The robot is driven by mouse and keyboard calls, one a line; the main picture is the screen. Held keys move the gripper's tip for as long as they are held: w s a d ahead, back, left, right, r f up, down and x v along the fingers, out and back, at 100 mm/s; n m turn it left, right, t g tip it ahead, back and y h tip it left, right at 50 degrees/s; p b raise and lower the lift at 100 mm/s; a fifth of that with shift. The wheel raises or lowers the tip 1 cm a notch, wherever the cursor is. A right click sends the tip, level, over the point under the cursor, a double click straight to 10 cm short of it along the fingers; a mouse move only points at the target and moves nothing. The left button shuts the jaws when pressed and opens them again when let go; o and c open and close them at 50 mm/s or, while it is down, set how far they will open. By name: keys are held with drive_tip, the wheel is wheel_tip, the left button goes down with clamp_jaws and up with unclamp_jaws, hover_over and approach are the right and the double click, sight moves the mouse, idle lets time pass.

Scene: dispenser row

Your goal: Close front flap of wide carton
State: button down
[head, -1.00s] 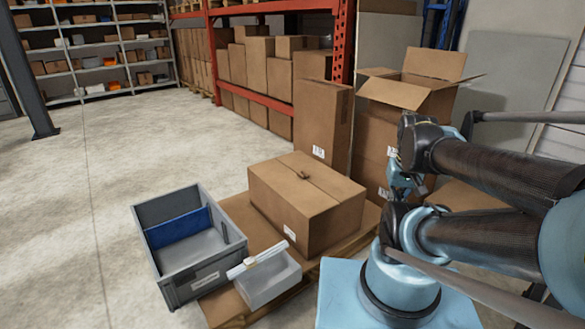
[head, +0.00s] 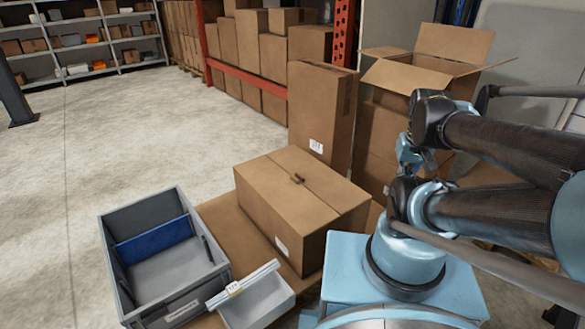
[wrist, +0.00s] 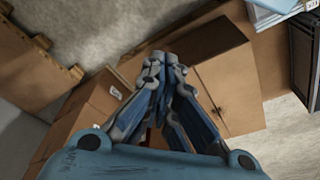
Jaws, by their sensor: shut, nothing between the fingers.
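A grey bin (head: 117,285) with a blue divider and a small white box (head: 262,303) stand in front left. A tall closed carton (head: 316,120) stands behind the wide carton. Racks (head: 245,79) line the back. The left floor (head: 110,130) is clear.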

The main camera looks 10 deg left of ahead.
drive_tip(key=shift+d, duration=0.15)
drive_tip(key=w+a+r+n, duration=0.1)
drive_tip(key=w+a+r, duration=0.25)
drive_tip(key=w, duration=0.25)
drive_tip(key=w+a+r+n, duration=0.2)
drive_tip(key=w+r, duration=0.2)
drive_tip(key=w, duration=0.2)
drive_tip(key=n+g, duration=0.2)
drive_tip(key=n, duration=0.4)
hover_over(293, 176)
wheel_tip(293, 176, down, 20)
drive_tip(key=f, duration=0.1)
drive_tip(key=shift+t+h, duration=0.3)
wheel_tip(293, 176, down, 13)
drive_tip(key=shift+r, duration=0.1)
